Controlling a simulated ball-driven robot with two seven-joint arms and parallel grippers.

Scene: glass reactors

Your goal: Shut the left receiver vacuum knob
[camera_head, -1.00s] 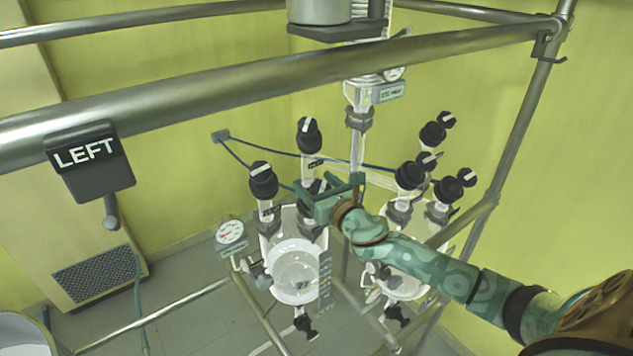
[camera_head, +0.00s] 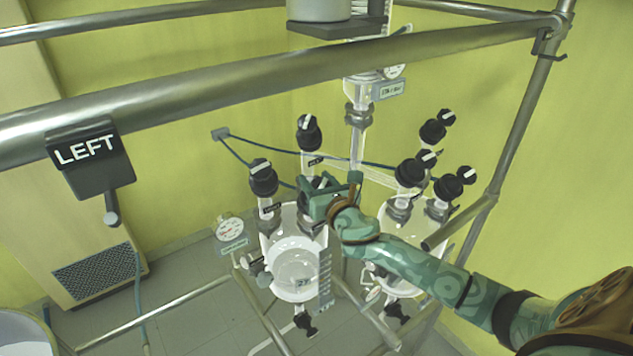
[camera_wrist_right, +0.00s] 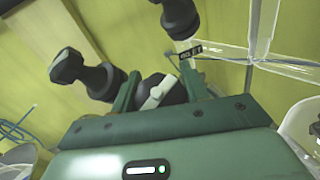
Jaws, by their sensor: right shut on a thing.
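The left receiver is a clear glass vessel (camera_head: 295,268) with black knobs on stems above it. One knob (camera_head: 263,178) is at its left and a taller one (camera_head: 309,132) is behind; each has a white bar on top. My right gripper (camera_head: 316,187) is at a third, front-right knob, mostly hidden by the gripper in the head view. In the right wrist view this black knob with a white bar (camera_wrist_right: 158,92) sits between the two green fingers, and the gripper (camera_wrist_right: 157,90) is shut on it. I cannot read its label. My left gripper is not in view.
A second glass vessel (camera_head: 398,278) with several black knobs stands to the right, beyond my right arm. A pressure gauge (camera_head: 230,229) is left of the left receiver. A steel rail (camera_head: 220,85) with a LEFT sign (camera_head: 85,150) crosses in front.

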